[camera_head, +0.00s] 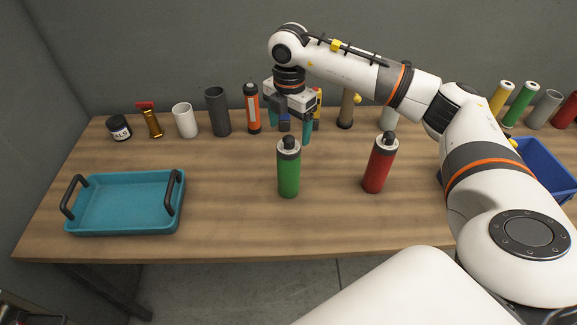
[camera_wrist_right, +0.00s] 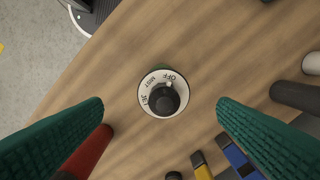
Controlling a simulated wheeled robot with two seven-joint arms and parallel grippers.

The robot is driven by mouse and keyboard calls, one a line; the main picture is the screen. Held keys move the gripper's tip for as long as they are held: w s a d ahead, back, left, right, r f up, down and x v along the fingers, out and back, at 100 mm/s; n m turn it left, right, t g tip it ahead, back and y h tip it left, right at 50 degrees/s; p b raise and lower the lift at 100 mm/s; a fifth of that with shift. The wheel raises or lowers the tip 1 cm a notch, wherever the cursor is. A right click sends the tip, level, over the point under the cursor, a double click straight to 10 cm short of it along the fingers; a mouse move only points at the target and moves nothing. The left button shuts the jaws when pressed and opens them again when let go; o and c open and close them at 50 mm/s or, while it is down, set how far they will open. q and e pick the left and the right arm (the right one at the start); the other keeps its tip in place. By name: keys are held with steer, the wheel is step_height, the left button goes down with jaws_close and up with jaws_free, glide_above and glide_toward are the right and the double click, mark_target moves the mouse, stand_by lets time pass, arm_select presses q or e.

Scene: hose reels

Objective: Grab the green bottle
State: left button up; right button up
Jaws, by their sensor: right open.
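The green bottle (camera_head: 289,176) stands upright on the wooden table, with a dark cap and a grey collar. In the right wrist view its round top (camera_wrist_right: 163,94) is seen from above, with a white marked ring and dark knob. It sits between the two teal fingers in that picture. My right gripper (camera_head: 290,126) is open, pointing down above and slightly behind the bottle, with nothing between its fingers. Its fingers show wide apart in the wrist view (camera_wrist_right: 161,104). Whether the fingers reach down to the cap's height is hard to tell. My left gripper is not in view.
A red bottle (camera_head: 380,165) stands right of the green one. A teal tray (camera_head: 125,231) with dark handles lies at left. Several cans, tubes and bottles line the back edge. A blue bin (camera_head: 545,166) is at right, partly behind my arm. Table between tray and green bottle is clear.

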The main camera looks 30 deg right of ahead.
mark_target(289, 137)
steer(key=shift+f, duration=0.7)
steer(key=shift+f+p, duration=0.3)
steer(key=shift+p, duration=0.15)
steer(key=f+p, duration=0.1)
steer(key=f, duration=0.1)
steer(key=f+p, duration=0.1)
steer(key=shift+w+f, duration=0.2)
steer(key=shift+f, duration=0.15)
steer(key=shift+d+f, duration=0.1)
steer(key=shift+f, duration=0.4)
steer(key=c, duration=1.6)
